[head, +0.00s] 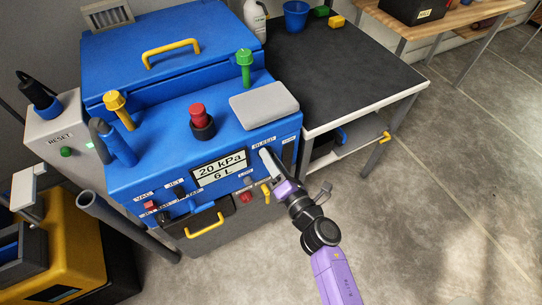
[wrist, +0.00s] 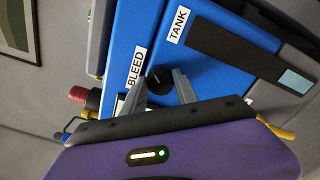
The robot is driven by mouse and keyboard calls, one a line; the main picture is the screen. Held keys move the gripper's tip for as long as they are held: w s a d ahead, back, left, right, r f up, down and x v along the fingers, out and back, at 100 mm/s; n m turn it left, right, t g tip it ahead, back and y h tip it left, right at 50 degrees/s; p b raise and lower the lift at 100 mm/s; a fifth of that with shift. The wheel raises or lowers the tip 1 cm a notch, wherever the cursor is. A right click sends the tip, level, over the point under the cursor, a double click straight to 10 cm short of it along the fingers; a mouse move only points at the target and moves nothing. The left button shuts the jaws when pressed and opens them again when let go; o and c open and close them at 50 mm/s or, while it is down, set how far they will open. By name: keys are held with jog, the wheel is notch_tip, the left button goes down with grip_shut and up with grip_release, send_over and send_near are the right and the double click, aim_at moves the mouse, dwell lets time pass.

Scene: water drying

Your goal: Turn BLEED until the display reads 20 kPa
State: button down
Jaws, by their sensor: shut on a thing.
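The display (head: 218,167) on the front of the blue machine reads "20 kPa" with "6 L" below it. The BLEED label (wrist: 135,67) sits beside a dark round knob (wrist: 160,80) in the wrist view. My gripper (wrist: 160,86) has a finger on each side of this knob and is shut on it. In the head view my gripper (head: 268,158) reaches the right end of the front panel, just below the BLEED label, and hides the knob.
A TANK label (wrist: 178,25) and a dark strip (wrist: 235,55) lie beside the knob. A yellow lever (head: 266,190) and a yellow drawer handle (head: 205,226) are below the panel. A black-topped table (head: 335,75) stands to the right.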

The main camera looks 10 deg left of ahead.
jog(key=shift+d+f+m+p, duration=0.1)
jog(key=shift+m+p, duration=0.55)
jog(key=shift+m, duration=1.2)
jog(key=shift+f+m+p, duration=0.1)
jog(key=shift+m+p, duration=0.5)
jog(key=shift+m, duration=1.25)
jog(key=c, duration=0.9)
grip_release()
jog(key=shift+c, duration=0.2)
jog(key=p+v, duration=0.1)
jog(key=v, duration=0.6)
jog(key=shift+s+d, duration=0.25)
jog(key=shift+s, duration=0.05)
